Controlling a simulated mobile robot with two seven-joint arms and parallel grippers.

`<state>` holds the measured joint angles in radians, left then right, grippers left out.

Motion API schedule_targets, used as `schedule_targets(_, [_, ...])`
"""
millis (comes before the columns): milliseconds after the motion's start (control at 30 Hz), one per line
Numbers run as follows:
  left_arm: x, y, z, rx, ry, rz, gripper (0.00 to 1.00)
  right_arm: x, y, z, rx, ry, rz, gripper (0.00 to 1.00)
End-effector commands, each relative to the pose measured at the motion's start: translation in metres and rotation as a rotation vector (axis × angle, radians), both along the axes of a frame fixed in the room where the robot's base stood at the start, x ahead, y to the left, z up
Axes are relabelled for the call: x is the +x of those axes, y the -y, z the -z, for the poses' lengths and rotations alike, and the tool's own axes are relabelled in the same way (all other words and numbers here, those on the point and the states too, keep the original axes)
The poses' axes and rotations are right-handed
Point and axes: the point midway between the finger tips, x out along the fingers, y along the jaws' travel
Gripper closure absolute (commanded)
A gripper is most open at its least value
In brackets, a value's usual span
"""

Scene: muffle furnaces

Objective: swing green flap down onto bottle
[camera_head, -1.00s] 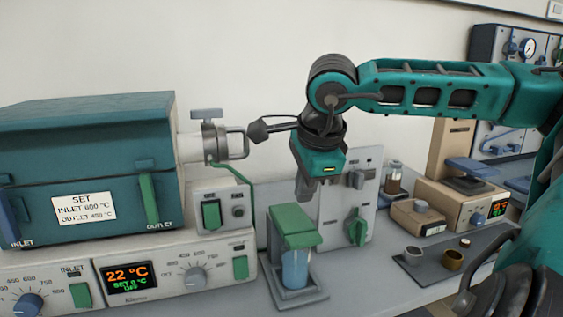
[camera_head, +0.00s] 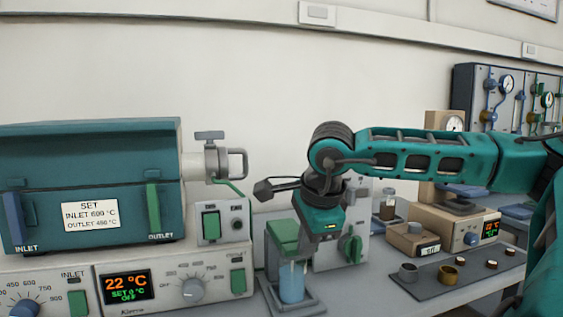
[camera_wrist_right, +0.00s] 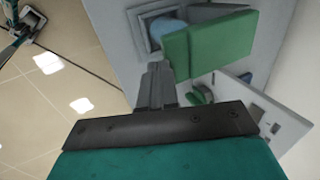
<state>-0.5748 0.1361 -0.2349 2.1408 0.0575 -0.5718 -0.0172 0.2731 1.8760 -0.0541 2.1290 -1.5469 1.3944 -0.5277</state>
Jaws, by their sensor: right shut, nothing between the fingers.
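The green flap (camera_head: 284,236) is on the grey bottle stand (camera_head: 297,306), above the clear bottle with blue liquid (camera_head: 292,284). A gap seems to show between flap and bottle; I cannot tell whether they touch. In the right wrist view the flap (camera_wrist_right: 212,48) lies beside the round blue bottle (camera_wrist_right: 168,24). My right gripper (camera_head: 304,250) is shut and empty, at the right side of the flap. In the wrist view its fingers (camera_wrist_right: 156,84) are close to the flap's edge; contact is unclear. My left gripper is not in view.
A teal furnace (camera_head: 90,185) on a control unit stands left. A grey panel with a green knob (camera_head: 350,247) is just behind my right gripper. A dark tray with small crucibles (camera_head: 450,274) lies right. Wall gauges (camera_head: 508,95) are at the far right.

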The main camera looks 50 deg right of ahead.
Motion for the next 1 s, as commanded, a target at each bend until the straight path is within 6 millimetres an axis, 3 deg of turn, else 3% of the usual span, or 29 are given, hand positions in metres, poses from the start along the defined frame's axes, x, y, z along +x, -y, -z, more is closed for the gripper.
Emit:
schedule_targets(567, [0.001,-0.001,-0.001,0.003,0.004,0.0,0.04,0.0,0.0,0.002,0.003,-0.005,-0.001,1.0])
schedule_targets(667, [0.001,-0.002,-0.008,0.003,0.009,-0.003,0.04,0.0,0.001,-0.007,0.002,-0.004,0.0,1.0])
schedule_targets(867, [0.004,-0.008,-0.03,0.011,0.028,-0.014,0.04,0.0,0.004,-0.044,0.0,0.003,0.003,1.0])
schedule_targets(1000, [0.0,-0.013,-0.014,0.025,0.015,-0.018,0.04,-0.013,-0.004,-0.049,-0.001,0.008,0.0,1.0])
